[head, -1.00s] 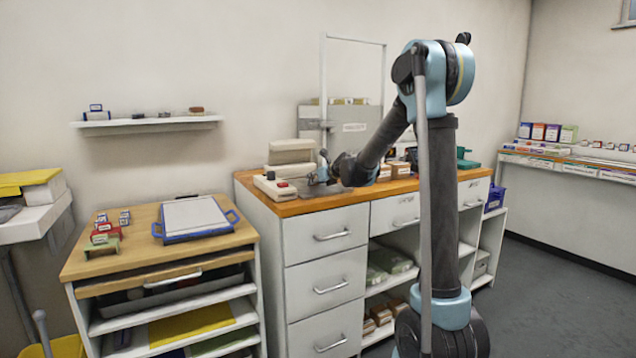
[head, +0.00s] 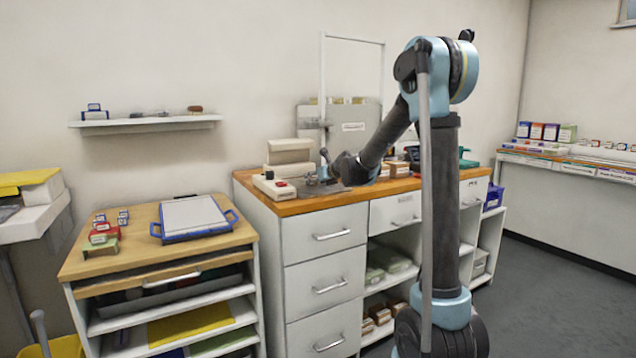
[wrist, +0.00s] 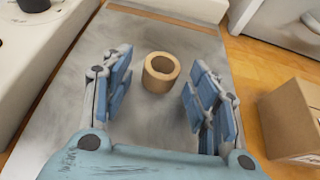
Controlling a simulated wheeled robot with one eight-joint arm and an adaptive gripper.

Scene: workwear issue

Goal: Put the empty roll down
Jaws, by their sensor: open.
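The empty roll (wrist: 161,73) is a short tan cardboard ring. In the wrist view it stands on end on a grey mat (wrist: 185,35) on the wooden counter, its hollow top facing up. My gripper (wrist: 160,92) is open, with its blue-padded fingers on either side of the roll and gaps between them and it. In the head view my gripper (head: 328,180) is low over the counter, beside the white machine; the roll cannot be made out there.
A cardboard box (wrist: 292,118) sits on the counter to the right in the wrist view. A metal-grey panel (head: 352,125) stands behind. Bare wood (wrist: 250,60) shows between mat and box.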

